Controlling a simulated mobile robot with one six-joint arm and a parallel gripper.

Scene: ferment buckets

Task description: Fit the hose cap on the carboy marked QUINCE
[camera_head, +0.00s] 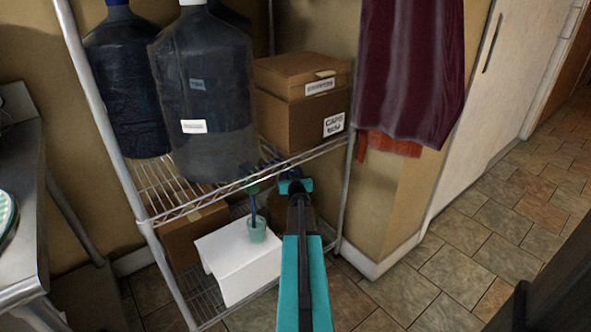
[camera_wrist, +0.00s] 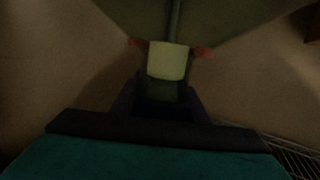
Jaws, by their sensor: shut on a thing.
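A large clear carboy (camera_head: 205,95) with a white label stands on the upper wire shelf; its label is too small to read. A dark blue carboy (camera_head: 128,85) stands behind it to the left. My gripper (camera_head: 294,185) is low at the shelf's front, right of the front carboy and below its top. In the wrist view, a pale cylinder (camera_wrist: 168,60), seemingly the hose cap, sits at my gripper (camera_wrist: 168,50), which is shut on it. A thin dark tube (camera_wrist: 175,20) rises above it. A large greenish shape fills the top of that view. I cannot tell which carboy is QUINCE.
Brown boxes (camera_head: 302,100) stand right of the carboys. Below are a white block (camera_head: 237,265) and a small cup (camera_head: 256,232) with a blue tube in it. A maroon cloth (camera_head: 410,70) hangs at the right. A metal counter (camera_head: 25,170) is at the left.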

